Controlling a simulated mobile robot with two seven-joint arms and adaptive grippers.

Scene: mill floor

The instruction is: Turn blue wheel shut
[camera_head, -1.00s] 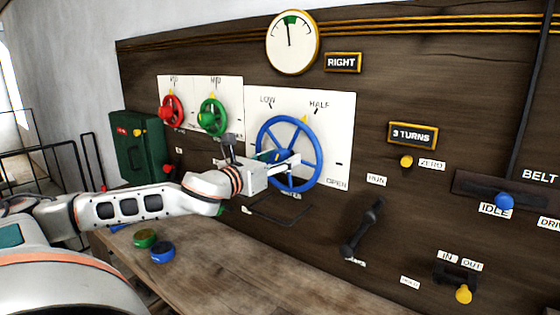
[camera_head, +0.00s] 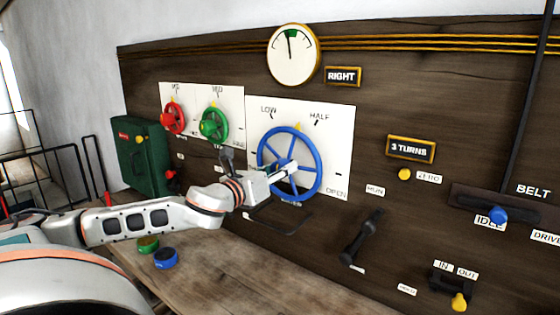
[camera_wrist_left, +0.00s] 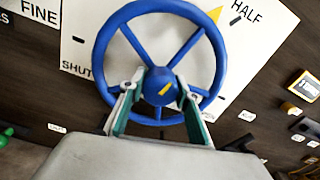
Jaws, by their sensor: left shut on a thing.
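The blue wheel (camera_head: 318,170) has several spokes and sits on a white panel marked LOW, HALF and OPEN in the head view. Its yellow pointer (camera_head: 297,126) is near the top, between LOW and HALF. In the wrist view the wheel (camera_wrist_left: 103,52) fills the upper middle, and a SHUT label shows at its left. My left gripper (camera_head: 285,171) reaches in from the left and is shut on the wheel at its centre. In the wrist view its two fingers (camera_wrist_left: 160,90) lie on either side of the hub. My right gripper is not in view.
A red wheel (camera_head: 172,117) and a green wheel (camera_head: 214,124) are on the panel at the left. A black lever (camera_head: 362,237) juts out at the lower right of the blue wheel. A wooden bench (camera_head: 240,270) with green and blue round pieces lies below.

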